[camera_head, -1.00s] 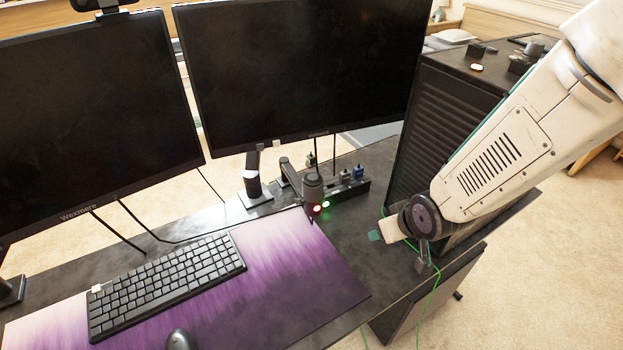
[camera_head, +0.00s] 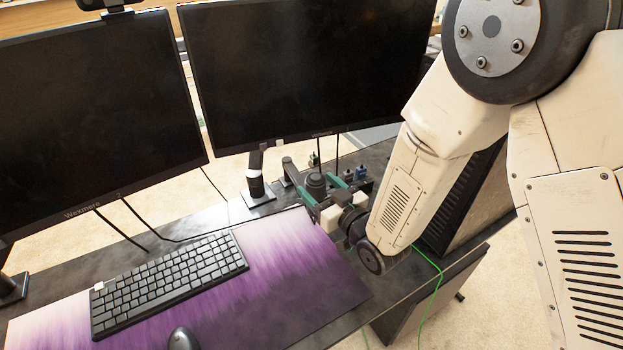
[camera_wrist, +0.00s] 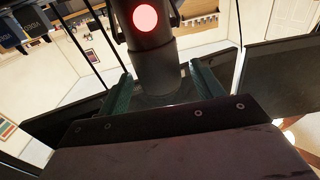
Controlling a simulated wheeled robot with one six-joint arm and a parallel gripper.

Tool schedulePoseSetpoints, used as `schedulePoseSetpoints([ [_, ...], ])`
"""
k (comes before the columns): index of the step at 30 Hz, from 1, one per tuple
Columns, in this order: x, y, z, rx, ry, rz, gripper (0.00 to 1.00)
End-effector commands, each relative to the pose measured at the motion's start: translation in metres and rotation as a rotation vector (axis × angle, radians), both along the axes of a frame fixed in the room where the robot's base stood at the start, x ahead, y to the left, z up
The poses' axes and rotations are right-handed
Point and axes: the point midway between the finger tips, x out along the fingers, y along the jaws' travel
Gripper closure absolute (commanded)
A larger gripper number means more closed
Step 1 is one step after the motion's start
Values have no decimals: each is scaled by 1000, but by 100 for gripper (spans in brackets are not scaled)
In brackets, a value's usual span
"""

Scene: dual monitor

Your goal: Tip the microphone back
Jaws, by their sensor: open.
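The microphone (camera_head: 316,181) is a dark grey cylinder on a jointed arm at the desk's back, right of the purple mat. In the wrist view the microphone (camera_wrist: 156,62) stands large and nearly upright, with a lit red disc on its side. My gripper (camera_head: 319,190) reaches it from the front right, with one green finger on each side. The wrist view shows my gripper (camera_wrist: 160,76) open, with a narrow gap between each finger and the microphone. My gripper partly hides the microphone's lower part in the head view.
Two dark monitors (camera_head: 305,75) stand behind. A keyboard (camera_head: 168,285) and mouse (camera_head: 183,339) lie on the purple mat (camera_head: 290,270). A black computer case (camera_head: 465,195) stands right, partly behind my arm. A green cable (camera_head: 437,285) hangs at the desk's right.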

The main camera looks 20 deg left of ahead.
Motion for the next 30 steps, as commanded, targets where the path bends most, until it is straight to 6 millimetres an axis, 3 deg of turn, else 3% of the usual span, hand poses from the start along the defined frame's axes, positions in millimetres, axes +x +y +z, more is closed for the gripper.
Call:
schedulePoseSetpoints([
  [7, 19, 26, 0, 0, 0, -1, 34],
  [17, 22, 31, 0, -2, 1, -1, 34],
  [18, 23, 31, 0, -2, 1, -1, 37],
  [23, 23, 31, 0, -2, 1, -2, 79],
  [30, 23, 31, 1, -9, 9, -2, 79],
])
